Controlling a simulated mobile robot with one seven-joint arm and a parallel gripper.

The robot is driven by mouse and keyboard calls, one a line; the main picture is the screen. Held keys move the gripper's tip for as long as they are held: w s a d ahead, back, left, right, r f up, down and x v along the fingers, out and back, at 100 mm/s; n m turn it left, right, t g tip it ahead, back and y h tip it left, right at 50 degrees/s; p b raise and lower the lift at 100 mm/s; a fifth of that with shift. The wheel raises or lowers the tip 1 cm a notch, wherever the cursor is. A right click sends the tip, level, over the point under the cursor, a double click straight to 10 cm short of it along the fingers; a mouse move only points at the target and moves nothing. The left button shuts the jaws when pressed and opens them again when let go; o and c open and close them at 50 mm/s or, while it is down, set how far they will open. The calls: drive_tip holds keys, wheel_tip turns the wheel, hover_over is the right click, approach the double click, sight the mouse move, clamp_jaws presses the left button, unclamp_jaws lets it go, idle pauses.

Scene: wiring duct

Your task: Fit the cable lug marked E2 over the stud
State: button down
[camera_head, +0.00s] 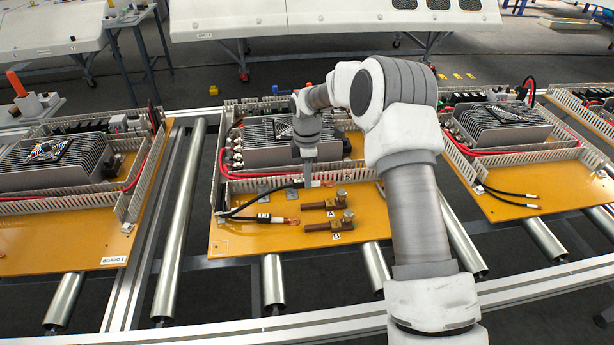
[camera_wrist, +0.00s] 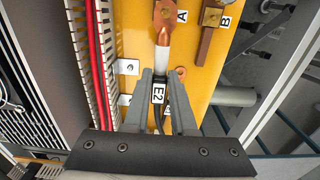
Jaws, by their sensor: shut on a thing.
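My gripper (camera_head: 308,180) is shut on the black cable of the E2 lug, and in the wrist view its fingers (camera_wrist: 160,92) close around the cable by the white E2 tag (camera_wrist: 158,92). Ahead of the fingers is a white sleeve (camera_wrist: 162,60), then the copper lug (camera_wrist: 163,38), pointing away from the gripper. The lug's flat end overlaps the place of terminal A in the wrist view; I cannot tell whether it touches. In the head view terminal A (camera_head: 320,204) is a copper bar with a brass stud end (camera_head: 341,197). Terminal B (camera_head: 322,226) lies in front of it.
A second black cable with a tagged end (camera_head: 264,217) and copper lug (camera_head: 291,222) lies on the yellow board (camera_head: 235,240). A slotted duct wall (camera_head: 250,185) and red cable run behind the terminals. A finned grey unit (camera_head: 265,145) stands further back. The board's front is clear.

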drive_tip(key=shift+f+b, duration=1.5)
drive_tip(key=shift+f, duration=1.3)
drive_tip(key=shift+f+b, duration=0.45)
drive_tip(key=shift+f, duration=0.55)
drive_tip(key=c, duration=0.7)
unclamp_jaws()
drive_tip(key=shift+o, duration=0.2)
wheel_tip(320, 180, up, 18)
drive_tip(key=p, duration=0.2)
drive_tip(key=shift+f, duration=0.2)
